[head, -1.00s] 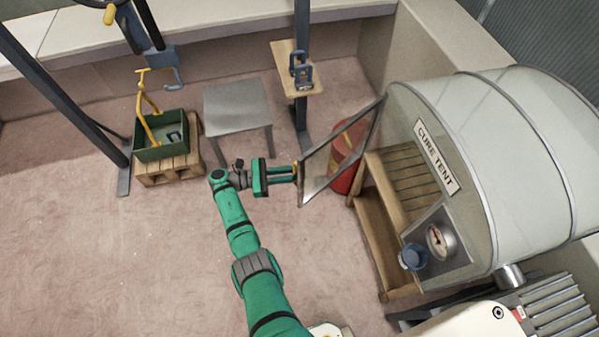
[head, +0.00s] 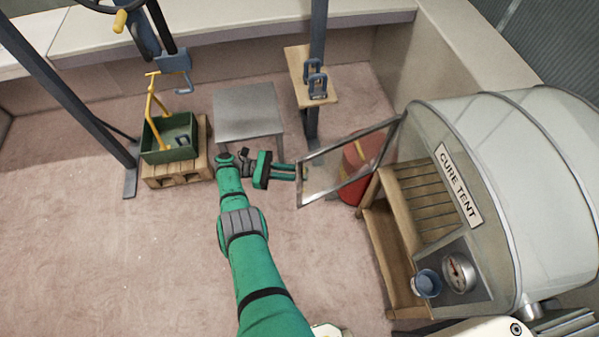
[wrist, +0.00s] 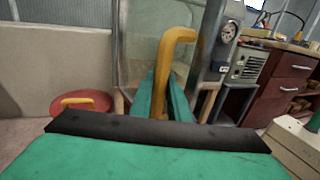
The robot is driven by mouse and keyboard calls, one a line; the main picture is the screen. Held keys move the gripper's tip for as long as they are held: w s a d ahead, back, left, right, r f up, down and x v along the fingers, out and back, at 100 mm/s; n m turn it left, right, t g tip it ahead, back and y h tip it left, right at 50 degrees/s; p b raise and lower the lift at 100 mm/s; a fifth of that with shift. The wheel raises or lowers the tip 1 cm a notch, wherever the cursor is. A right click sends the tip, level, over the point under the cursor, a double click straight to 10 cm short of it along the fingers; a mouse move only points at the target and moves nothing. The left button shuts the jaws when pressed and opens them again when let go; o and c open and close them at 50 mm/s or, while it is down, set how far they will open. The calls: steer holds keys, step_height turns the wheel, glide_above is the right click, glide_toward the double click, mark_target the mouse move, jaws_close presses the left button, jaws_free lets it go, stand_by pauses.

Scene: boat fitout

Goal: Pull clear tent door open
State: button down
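The cure tent (head: 510,160) stands at the right of the head view. Its clear door (head: 345,168), a see-through pane in a grey frame, stands swung out from the far side of the tent's front, so the opening and slatted wooden rack (head: 425,205) show. My gripper (head: 290,172) is at the door's free edge. In the wrist view, a yellow handle (wrist: 172,50) stands between my green fingers (wrist: 163,100), which look closed on its lower part. The exact contact is partly hidden.
A red drum (head: 352,183) stands behind the door, close to it. A grey table (head: 248,110) and a green box (head: 170,150) on a pallet (head: 178,172) are at the back left. A gauge (head: 458,272) and blue cup (head: 427,283) are at the tent's near corner. Floor at left is clear.

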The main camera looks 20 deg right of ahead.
steer(key=shift+w+d, duration=0.1)
steer(key=shift+d, duration=0.05)
stand_by(0.3)
steer(key=c, duration=2)
jaws_free()
steer(key=shift+w+a, duration=0.2)
